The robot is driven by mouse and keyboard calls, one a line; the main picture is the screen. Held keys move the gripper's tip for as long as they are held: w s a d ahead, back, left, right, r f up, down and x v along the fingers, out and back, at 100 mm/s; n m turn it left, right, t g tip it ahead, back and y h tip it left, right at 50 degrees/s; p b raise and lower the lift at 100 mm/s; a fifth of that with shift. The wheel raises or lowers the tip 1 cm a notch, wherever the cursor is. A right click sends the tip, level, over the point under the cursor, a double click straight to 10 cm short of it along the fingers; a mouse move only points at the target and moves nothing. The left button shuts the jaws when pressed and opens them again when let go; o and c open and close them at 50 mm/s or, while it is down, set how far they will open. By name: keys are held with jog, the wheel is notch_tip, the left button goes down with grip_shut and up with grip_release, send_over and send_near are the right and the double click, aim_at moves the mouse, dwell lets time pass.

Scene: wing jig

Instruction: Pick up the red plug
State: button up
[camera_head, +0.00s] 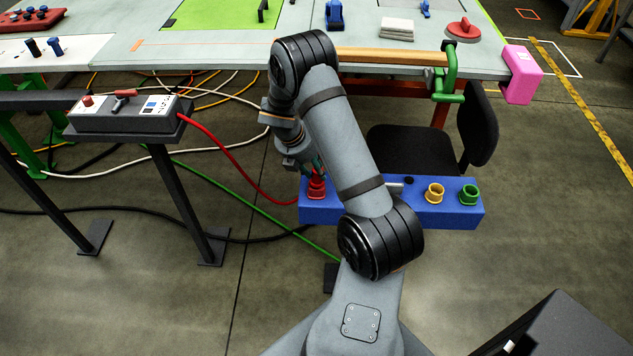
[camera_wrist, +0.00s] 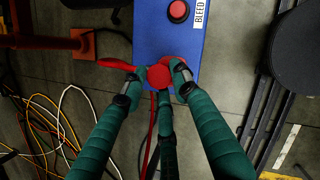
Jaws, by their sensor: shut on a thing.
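The red plug (camera_wrist: 160,76) is between the fingertips of my gripper (camera_wrist: 152,77) in the wrist view, at the end of the blue box. Its red cable (camera_head: 235,157) runs from the grey control box to the blue box (camera_head: 445,213) in the head view. The plug (camera_head: 317,188) shows there as red at the box's left end, under my gripper (camera_head: 312,170). My gripper is shut on the plug from above. I cannot tell whether the plug is seated in the box or lifted clear. My arm hides the box's middle.
A yellow ring (camera_head: 435,193) and a green ring (camera_head: 469,195) stand on the box's right side. A red button (camera_wrist: 178,11) sits beside a BLEED label. The grey control box (camera_head: 125,113) stands at left. Loose cables cover the floor. A black chair (camera_head: 420,146) is behind the box.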

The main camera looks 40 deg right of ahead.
jog(key=c, duration=0.3)
jog(key=shift+r, duration=0.1)
jog(key=shift+r, duration=0.6)
notch_tip(320, 180, up, 3)
jog(key=shift+f, duration=0.2)
jog(key=a+r, duration=0.2)
jog(key=a, duration=1.6)
jog(key=shift+s+r, duration=0.3)
